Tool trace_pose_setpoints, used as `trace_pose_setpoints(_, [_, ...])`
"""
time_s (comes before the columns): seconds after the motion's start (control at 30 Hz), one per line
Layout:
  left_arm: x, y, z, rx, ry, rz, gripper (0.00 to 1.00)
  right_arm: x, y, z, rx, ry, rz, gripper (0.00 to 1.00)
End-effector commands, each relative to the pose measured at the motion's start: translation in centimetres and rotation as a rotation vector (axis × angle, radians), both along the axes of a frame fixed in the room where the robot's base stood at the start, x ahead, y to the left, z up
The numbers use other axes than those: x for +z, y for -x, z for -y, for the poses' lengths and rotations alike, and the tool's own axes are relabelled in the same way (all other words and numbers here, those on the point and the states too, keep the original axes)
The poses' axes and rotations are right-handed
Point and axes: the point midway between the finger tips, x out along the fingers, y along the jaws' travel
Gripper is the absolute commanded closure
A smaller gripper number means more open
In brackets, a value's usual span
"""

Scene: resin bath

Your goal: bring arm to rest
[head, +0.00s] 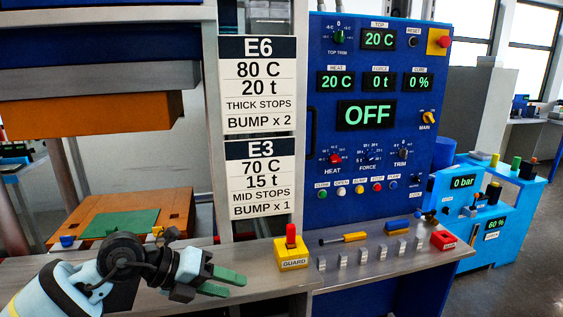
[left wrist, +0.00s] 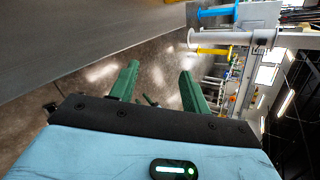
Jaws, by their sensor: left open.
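My left gripper (head: 228,283) comes in from the lower left in the head view. It hangs over the front edge of the grey bench in front of the press, with its green fingers pointing right. In the left wrist view the two green fingers (left wrist: 160,88) stand apart with nothing between them. The left gripper is open and empty, to the left of the yellow guard block with a red lever (head: 291,250). My right gripper shows in neither view.
A blue control panel (head: 325,235) reads OFF. A press with an orange lower block (head: 180,205) and green sheet (head: 125,222) stands at left. A blue unit (head: 481,252) stands at right.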

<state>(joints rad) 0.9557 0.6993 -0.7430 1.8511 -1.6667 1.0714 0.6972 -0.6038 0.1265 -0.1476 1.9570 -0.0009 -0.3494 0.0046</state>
Motion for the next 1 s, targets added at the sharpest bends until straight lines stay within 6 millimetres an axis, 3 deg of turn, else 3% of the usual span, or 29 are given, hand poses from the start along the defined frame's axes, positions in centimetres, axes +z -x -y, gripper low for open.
trace_pose_setpoints(0.03, [0.3,1.3,2.2,-0.022,0.131,-0.008,0.53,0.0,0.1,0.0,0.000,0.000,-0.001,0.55])
trace_pose_setpoints(0.1, [1.6,2.6,4.3,-0.028,0.315,-0.015,0.53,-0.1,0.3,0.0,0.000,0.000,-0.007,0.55])
trace_pose_setpoints(0.27, [4.9,4.3,6.4,0.053,0.719,-0.051,0.53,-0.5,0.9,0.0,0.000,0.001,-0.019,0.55])
trace_pose_setpoints(0.43, [7.0,4.2,4.5,0.270,1.098,-0.124,0.53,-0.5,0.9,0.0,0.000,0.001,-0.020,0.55])
trace_pose_setpoints(0.57, [6.3,3.5,1.1,0.518,1.327,-0.204,0.53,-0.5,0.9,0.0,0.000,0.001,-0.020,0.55])
trace_pose_setpoints(0.67, [4.0,3.1,-2.0,0.750,1.457,-0.281,0.53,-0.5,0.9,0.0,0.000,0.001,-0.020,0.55])
trace_pose_setpoints(0.83, [-2.6,4.1,-7.4,1.200,1.566,-0.446,0.53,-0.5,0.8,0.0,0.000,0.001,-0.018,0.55])
trace_pose_setpoints(1.0, [-11.4,8.6,-11.4,1.677,1.509,-0.653,0.53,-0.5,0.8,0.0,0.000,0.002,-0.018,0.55])
